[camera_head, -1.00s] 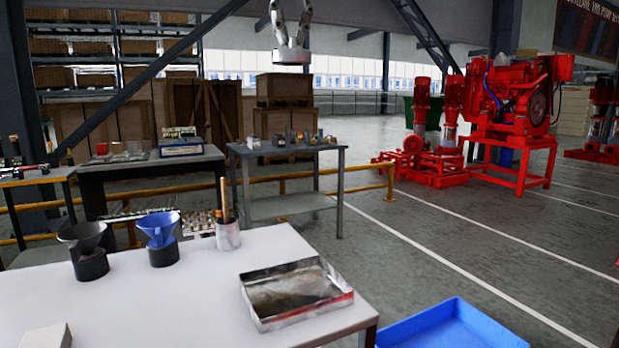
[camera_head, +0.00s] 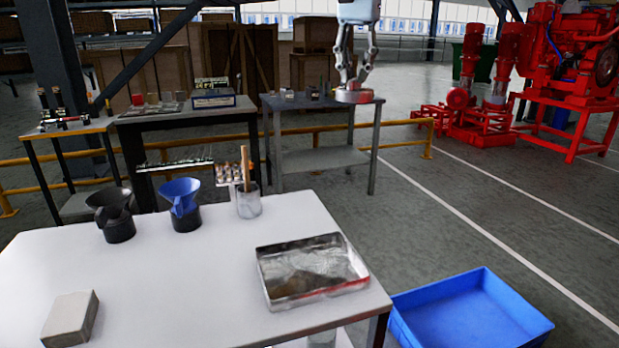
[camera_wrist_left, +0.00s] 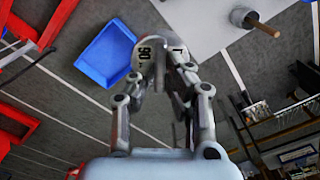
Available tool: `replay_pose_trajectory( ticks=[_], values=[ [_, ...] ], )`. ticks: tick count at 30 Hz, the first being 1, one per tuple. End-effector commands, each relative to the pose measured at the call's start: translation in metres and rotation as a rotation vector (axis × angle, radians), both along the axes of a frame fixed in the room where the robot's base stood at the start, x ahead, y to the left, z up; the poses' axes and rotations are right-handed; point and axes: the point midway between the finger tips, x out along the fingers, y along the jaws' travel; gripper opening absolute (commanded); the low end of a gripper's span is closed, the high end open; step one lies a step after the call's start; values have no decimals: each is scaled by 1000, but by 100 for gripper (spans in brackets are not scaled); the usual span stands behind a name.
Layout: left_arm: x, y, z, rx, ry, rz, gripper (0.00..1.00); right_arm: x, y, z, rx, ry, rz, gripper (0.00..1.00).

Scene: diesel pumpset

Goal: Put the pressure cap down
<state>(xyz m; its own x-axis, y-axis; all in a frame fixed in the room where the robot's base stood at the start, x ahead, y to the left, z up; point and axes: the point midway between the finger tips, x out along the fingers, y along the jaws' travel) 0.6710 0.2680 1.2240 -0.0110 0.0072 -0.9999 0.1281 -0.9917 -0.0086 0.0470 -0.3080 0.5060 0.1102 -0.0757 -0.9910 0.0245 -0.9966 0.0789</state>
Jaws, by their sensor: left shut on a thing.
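My left gripper (camera_head: 354,82) hangs down from the top of the head view, right of centre. It is shut on the pressure cap (camera_head: 353,97), a flat round metallic disc with a reddish edge, held level in the air beyond the far edge of the white table (camera_head: 190,290). In the left wrist view the cap (camera_wrist_left: 150,50) shows as a pale disc with dark markings between the fingertips (camera_wrist_left: 165,65), partly hidden by them. My right gripper is in no view.
A shallow metal tray (camera_head: 262,275) stands on the table's right part. Two funnels (camera_head: 180,200), a cup with a brush (camera_head: 249,205) and a pale block (camera_head: 70,318) also stand there. A blue bin (camera_head: 470,315) lies right of the table. The table's middle is clear.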

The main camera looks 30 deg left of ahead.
Motion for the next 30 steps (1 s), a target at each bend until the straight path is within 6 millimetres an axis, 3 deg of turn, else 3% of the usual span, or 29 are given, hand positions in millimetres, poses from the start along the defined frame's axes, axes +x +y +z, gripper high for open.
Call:
replay_pose_trajectory(
  ticks=[7, 12, 15, 19, 23, 26, 30],
  values=[
    [-21, -28, -77, -4, 3, -293, 0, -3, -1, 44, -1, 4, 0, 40],
    [-69, -53, -141, -8, -2, -554, 0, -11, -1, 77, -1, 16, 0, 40],
    [-99, -62, -166, -9, -5, -673, 0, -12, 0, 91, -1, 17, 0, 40],
    [-130, -70, -186, -9, -8, -776, 0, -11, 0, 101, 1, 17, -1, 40],
    [-146, -72, -195, -8, -9, -826, 0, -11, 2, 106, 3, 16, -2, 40],
    [-153, -60, -204, -5, -6, -836, 0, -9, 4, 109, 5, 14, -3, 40],
    [-161, -28, -223, -3, -3, -834, 0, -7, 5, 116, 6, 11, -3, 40]
  ],
)
